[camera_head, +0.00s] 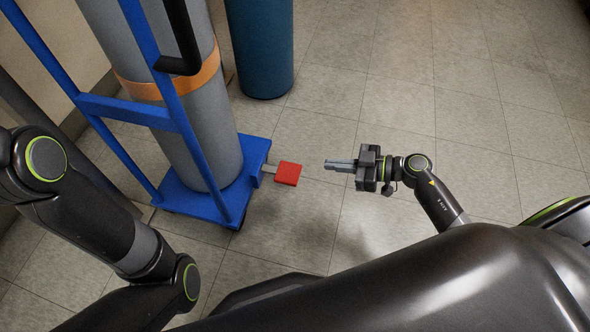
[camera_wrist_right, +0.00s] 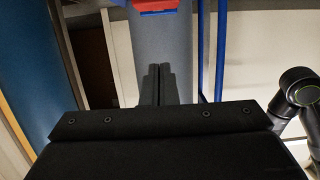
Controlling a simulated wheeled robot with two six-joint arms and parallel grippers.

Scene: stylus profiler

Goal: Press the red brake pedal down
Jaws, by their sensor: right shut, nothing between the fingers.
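The red brake pedal (camera_head: 288,173) is a flat red pad on a short grey lever at the right side of the blue trolley base (camera_head: 205,193). My right gripper (camera_head: 327,164) is shut and empty. In the head view it is to the right of the pedal, with a gap in the picture; its exact height above the pedal is hard to tell. The shut fingers also show in the right wrist view (camera_wrist_right: 158,74), with a red part (camera_wrist_right: 156,6) at the top edge, probably the pedal. My left arm is at the left, but its gripper is out of view.
A grey cylinder (camera_head: 180,90) with an orange band stands on the trolley, beside its blue frame (camera_head: 120,110). A dark blue cylinder (camera_head: 260,45) stands behind on the tiles. The tiled floor (camera_head: 450,90) to the right is clear.

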